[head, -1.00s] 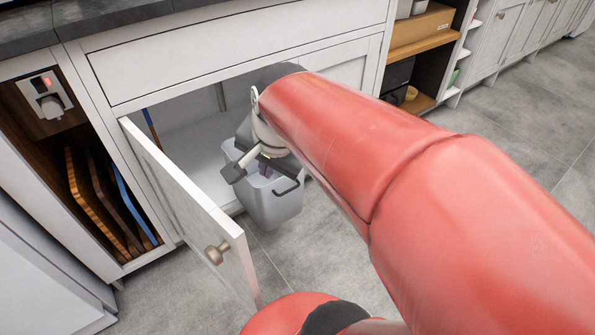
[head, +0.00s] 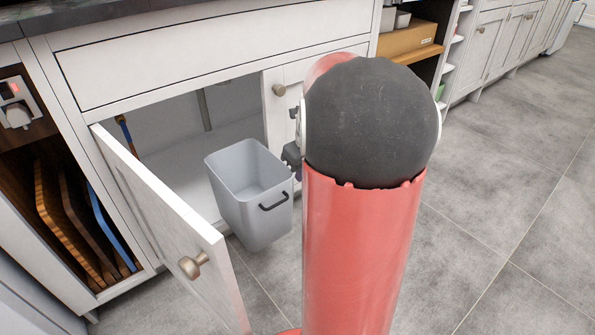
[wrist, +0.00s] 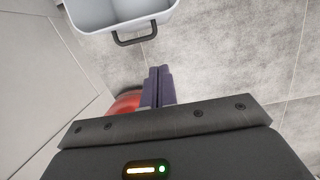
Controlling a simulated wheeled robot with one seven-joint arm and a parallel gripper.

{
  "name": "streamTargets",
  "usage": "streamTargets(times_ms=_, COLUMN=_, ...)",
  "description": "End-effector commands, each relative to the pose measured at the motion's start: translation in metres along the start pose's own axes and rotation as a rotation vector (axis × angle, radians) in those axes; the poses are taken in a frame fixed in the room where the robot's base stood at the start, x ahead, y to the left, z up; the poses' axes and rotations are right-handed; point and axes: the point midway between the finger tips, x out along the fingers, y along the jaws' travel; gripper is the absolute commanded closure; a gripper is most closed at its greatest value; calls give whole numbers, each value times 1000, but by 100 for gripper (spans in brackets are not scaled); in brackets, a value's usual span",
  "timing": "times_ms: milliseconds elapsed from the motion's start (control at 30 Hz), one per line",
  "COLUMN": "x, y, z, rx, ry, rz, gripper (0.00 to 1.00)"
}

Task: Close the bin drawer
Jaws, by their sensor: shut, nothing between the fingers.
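The grey bin (head: 250,195) sticks out of the open cabinet in the head view, with a dark handle (head: 273,201) on its front. It looks empty. Its front part and handle also show at the top of the wrist view (wrist: 112,17). My gripper (wrist: 160,72) is shut and empty in the wrist view, its fingers a little apart from the bin's handle. In the head view my arm hides most of the gripper, to the right of the bin. The drawer's runners are not visible.
The left cabinet door (head: 170,215) stands open to the left of the bin, its knob (head: 193,265) toward me. The right door (head: 285,110) looks shut. Cutting boards (head: 75,225) stand in a niche at the far left. Grey tiled floor (head: 500,200) is clear on the right.

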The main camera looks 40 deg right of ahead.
Motion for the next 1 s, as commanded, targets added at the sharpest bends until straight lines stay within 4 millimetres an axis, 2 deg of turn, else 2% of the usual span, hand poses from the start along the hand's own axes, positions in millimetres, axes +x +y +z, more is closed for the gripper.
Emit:
streamTargets(times_ms=33, x=14, y=0, z=-2, rx=1, ry=4, rz=3, gripper=100)
streamTargets(times_ms=100, x=30, y=0, z=-2, rx=0, ry=4, rz=3, gripper=100)
streamTargets(times_ms=333, x=78, y=0, z=-2, rx=-1, ry=3, rz=2, gripper=100)
streamTargets(times_ms=433, x=78, y=0, z=17, rx=-4, ry=-1, rz=0, gripper=100)
streamTargets(times_ms=600, x=81, y=0, z=34, rx=-4, ry=1, rz=1, gripper=100)
streamTargets(times_ms=1000, x=82, y=0, z=39, rx=-3, ry=1, rz=0, gripper=100)
